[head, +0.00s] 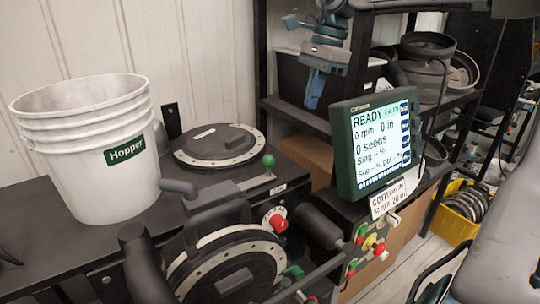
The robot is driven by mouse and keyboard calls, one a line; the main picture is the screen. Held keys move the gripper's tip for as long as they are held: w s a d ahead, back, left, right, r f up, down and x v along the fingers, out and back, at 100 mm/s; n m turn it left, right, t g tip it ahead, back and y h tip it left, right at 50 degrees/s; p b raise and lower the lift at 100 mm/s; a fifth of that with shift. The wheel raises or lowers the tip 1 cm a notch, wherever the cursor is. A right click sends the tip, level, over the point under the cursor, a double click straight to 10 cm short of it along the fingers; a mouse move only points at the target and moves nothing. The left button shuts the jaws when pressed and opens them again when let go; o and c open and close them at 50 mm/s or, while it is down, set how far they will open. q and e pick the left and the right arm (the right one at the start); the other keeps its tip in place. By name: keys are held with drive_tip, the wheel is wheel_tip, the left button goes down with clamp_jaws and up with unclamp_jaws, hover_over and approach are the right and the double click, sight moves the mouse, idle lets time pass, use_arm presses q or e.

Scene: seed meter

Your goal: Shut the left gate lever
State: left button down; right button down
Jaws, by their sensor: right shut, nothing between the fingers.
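A seed meter unit stands on the dark bench, with a round plate and pale ring (215,143) on its top. A short lever with a green ball knob (268,160) stands upright at the right of that plate; a small label by it is too small to read, so I cannot tell if it is the left gate lever. Another green handle (293,272) shows low at the front, partly hidden. My right gripper (313,103) is shut and empty, pointing down at the top middle, apart from the levers. My left gripper is not in view.
A white Hopper bucket (92,150) stands at the left. A green-framed screen (375,145) reads READY, 0 rpm, 0 seeds. A red knob (277,220) and a front disc (225,265) are close to the lever. Shelves with black bins (320,80) are behind.

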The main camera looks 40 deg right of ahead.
drive_tip(key=a+f+p, duration=0.1)
drive_tip(key=a+f, duration=0.1)
drive_tip(key=f, duration=0.1)
drive_tip(key=w+a+f+p, duration=0.1)
drive_tip(key=f+p, duration=0.1)
drive_tip(key=f, duration=0.2)
drive_tip(key=w+a+f+p, duration=0.1)
drive_tip(key=a+f+p, duration=0.1)
drive_tip(key=f, duration=0.1)
drive_tip(key=shift+a+f, duration=0.25)
drive_tip(key=shift+a, duration=0.05)
drive_tip(key=shift+a+f, duration=0.1)
drive_tip(key=shift+a, duration=0.3)
drive_tip(key=shift+d+f, duration=0.1)
drive_tip(key=shift+d, duration=0.1)
